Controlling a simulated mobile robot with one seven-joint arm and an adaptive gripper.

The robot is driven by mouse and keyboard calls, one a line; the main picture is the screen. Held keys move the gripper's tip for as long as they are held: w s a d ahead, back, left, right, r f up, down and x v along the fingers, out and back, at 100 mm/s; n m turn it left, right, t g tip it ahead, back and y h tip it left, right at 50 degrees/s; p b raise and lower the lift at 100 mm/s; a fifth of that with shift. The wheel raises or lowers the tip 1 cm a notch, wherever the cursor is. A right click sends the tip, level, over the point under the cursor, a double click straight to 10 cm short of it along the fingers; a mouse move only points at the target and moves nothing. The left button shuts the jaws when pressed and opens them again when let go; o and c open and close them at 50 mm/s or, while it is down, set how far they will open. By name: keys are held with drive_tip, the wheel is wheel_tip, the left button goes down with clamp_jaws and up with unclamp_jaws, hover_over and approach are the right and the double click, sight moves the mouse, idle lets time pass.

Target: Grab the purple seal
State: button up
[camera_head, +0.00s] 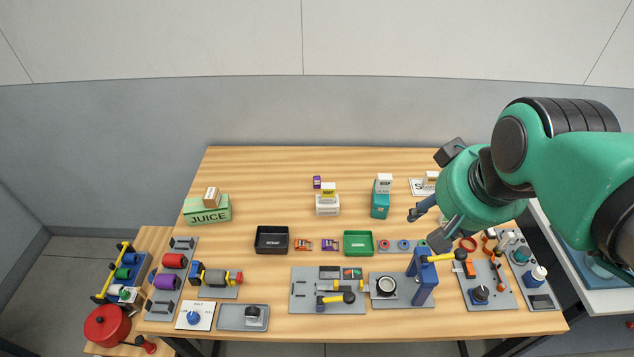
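A strip with several small rings (403,245) lies on the table right of the green tray. The rings look red and blue; I cannot tell whether one is the purple seal. Other purple things are a small box (317,182) at the back, a flat packet (330,244) between the trays and a cylinder (166,282) on the left rack. My gripper (446,196) is above the table's right part, mostly hidden behind my green wrist. Its dark finger parts show spread apart on two sides of the wrist, with nothing seen between them.
A black tray (257,240) and a green tray (372,243) stand mid-table. A blue post fixture (424,280) with a yellow handle rises right of centre. Boxes, including a teal one (380,204), stand behind. Tool boards line the front. The table's back left is clear.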

drive_tip(key=w+a+r+p, duration=0.2)
drive_tip(key=w+r, duration=0.1)
drive_tip(key=w, duration=0.6)
drive_tip(key=n+g+p, duration=0.1)
drive_tip(key=g+p, duration=0.4)
drive_tip(key=p, duration=0.4)
hover_over(316, 178)
wheel_tip(316, 178, down, 34)
drive_tip(key=shift+d+r, duration=0.1)
drive_tip(key=shift+r, duration=0.05)
drive_tip(key=shift+f+p, duration=0.4)
drive_tip(key=shift+f, duration=3.9)
